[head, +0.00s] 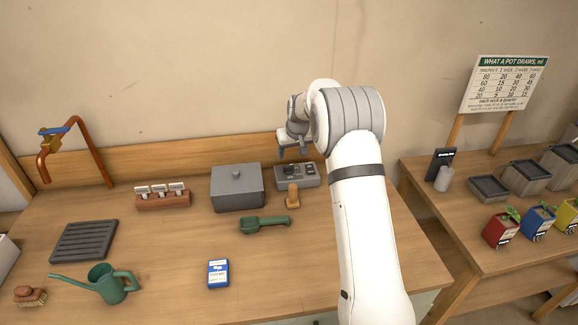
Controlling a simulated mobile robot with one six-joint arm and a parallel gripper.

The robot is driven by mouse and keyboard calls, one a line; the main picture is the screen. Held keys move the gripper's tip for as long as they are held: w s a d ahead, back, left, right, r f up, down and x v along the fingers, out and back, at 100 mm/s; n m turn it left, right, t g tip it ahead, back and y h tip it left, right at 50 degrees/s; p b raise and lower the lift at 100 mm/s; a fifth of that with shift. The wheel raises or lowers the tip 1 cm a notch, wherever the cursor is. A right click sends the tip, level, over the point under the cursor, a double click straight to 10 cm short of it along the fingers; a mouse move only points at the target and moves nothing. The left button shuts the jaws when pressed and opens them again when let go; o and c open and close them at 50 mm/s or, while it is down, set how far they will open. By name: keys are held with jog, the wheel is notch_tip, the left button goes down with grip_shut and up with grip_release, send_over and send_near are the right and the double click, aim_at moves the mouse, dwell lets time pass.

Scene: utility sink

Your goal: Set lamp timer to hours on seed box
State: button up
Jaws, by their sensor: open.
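The lamp timer (296,176) looks to be the grey box with dark controls at the back of the bench, right of a lidded grey box. Its markings are too small to read. My gripper (289,153) is open just above and behind the timer's left part; I cannot tell whether it touches. A blue and white packet (218,273), perhaps the seed box, lies near the front middle of the bench. Its print is too small to read.
The lidded grey box (237,188) stands close left of the timer. A wooden-handled tool (292,196) and a green scoop (264,223) lie in front. A green watering can (107,283) is front left. Potted seedlings (500,229) stand on the right table. The bench around the packet is clear.

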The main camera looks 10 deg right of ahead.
aim_at(289, 165)
jog(key=p+x, duration=0.2)
jog(key=x, duration=0.5)
jog(key=shift+f, duration=0.4)
jog(key=c, duration=1)
